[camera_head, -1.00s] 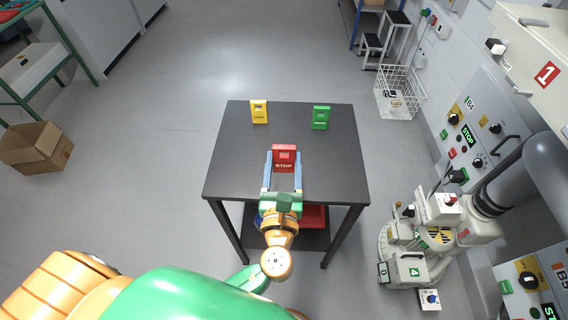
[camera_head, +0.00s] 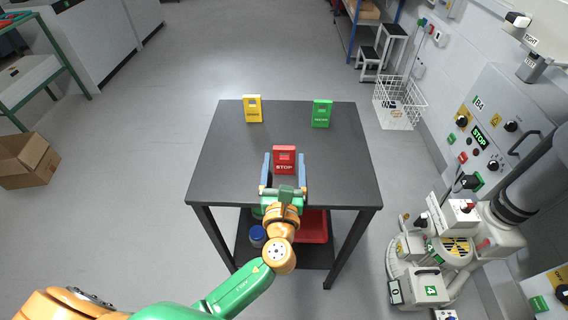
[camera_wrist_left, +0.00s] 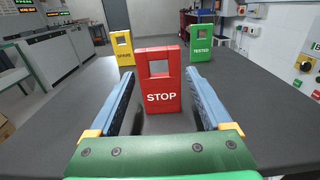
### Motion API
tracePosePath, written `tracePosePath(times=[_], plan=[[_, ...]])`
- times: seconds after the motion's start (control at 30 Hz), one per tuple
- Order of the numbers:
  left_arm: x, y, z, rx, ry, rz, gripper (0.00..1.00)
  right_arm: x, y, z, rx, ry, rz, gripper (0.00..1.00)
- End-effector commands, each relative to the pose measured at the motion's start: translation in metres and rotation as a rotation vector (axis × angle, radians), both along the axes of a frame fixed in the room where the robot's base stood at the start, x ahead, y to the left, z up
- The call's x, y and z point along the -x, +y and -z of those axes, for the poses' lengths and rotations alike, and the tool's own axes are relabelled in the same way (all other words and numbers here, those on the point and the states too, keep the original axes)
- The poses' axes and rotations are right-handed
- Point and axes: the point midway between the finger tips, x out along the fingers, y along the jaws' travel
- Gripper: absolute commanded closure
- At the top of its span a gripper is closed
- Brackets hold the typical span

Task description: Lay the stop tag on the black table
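The red stop tag (camera_head: 284,158) stands upright on the black table (camera_head: 345,170), near the middle. Its face with the word STOP is turned towards me. My left gripper (camera_head: 285,160) is open, low over the near part of the table, with one blue finger at each side of the tag. In the left wrist view (camera_wrist_left: 158,85), the tag stands between the fingers near their tips, with a visible gap on both sides. My right gripper is not in view.
A yellow tag (camera_head: 252,108) and a green tag (camera_head: 321,113) stand upright at the table's back. A red bin (camera_head: 314,228) is on the lower shelf. A wire basket (camera_head: 400,103) and grey machinery (camera_head: 455,245) are at the right, a cardboard box (camera_head: 25,160) at the left.

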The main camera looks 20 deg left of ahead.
Motion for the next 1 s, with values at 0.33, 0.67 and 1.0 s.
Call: tracePosePath(times=[0.33,0.67,1.0], plan=[[0.000,0.000,-0.005,0.001,0.000,0.000,0.09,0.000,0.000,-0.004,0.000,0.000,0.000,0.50],[0.073,-0.021,0.000,0.002,0.005,0.002,0.09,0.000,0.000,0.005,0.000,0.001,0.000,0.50],[0.116,-0.033,-0.003,0.002,-0.002,-0.001,0.09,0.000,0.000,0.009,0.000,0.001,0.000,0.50]])
